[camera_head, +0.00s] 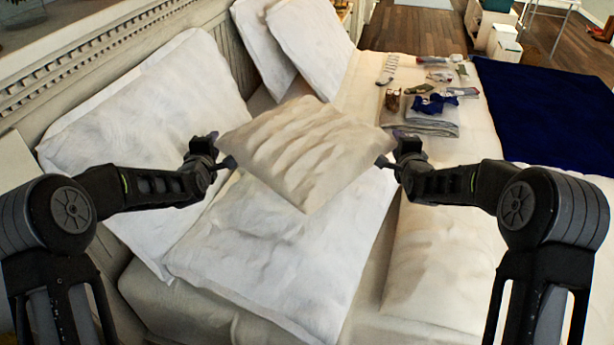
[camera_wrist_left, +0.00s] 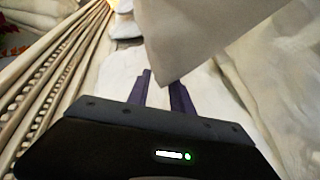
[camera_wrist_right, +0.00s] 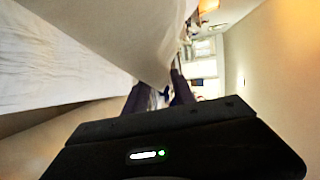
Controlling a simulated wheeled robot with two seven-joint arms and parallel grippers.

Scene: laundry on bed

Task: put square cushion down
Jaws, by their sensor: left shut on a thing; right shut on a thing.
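The square cushion (camera_head: 305,150) is beige with ridged folds. It is held between my two grippers above the bed, over a white pillow (camera_head: 270,245). My left gripper (camera_head: 228,163) is shut on the cushion's left corner. In the left wrist view the cushion (camera_wrist_left: 195,35) comes to a corner between the fingers (camera_wrist_left: 162,88). My right gripper (camera_head: 383,162) is shut on the right corner. In the right wrist view the cushion (camera_wrist_right: 125,30) also narrows to a corner between the fingers (camera_wrist_right: 160,85). The cushion hides part of the bed and the pillow behind it.
A large white pillow (camera_head: 150,130) leans on the headboard at left, and more pillows (camera_head: 310,45) lean at the back. Another pillow (camera_head: 445,255) lies at front right. Folded cloth (camera_head: 425,122) and small items lie beyond, near a dark blue blanket (camera_head: 550,115).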

